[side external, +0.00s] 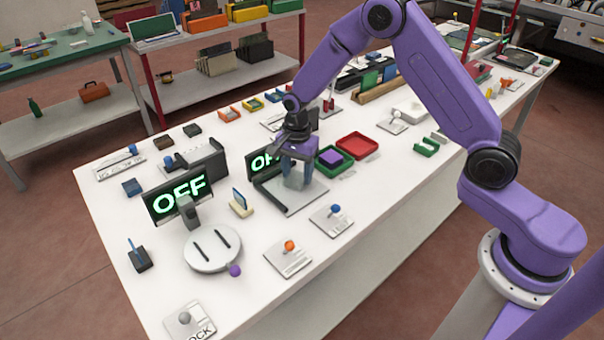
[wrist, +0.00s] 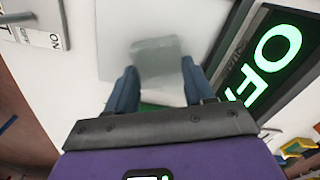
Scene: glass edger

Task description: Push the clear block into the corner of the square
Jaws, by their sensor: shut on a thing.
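My gripper (side external: 294,184) points down over a grey plate on the white bench. Its blue fingers are shut on a clear block, which appears pale and see-through between and just beyond the fingertips (wrist: 158,72) in the wrist view. The clear block (wrist: 155,52) is hard to make out in the side view, where the fingers cover most of it. The grey plate (side external: 297,205) has a dark bar (side external: 268,192) along its left side, apparently part of the square. The square's corner is hidden or unclear behind my gripper. I cannot tell whether the block touches the square.
A sign reading OFF (side external: 260,161) stands close behind the plate; another OFF sign (side external: 180,196) stands left. Green (side external: 333,160) and red (side external: 357,146) trays lie right of my gripper. Levers with orange (side external: 289,246) and blue (side external: 336,209) knobs are in front. A round disc (side external: 212,250) is front left.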

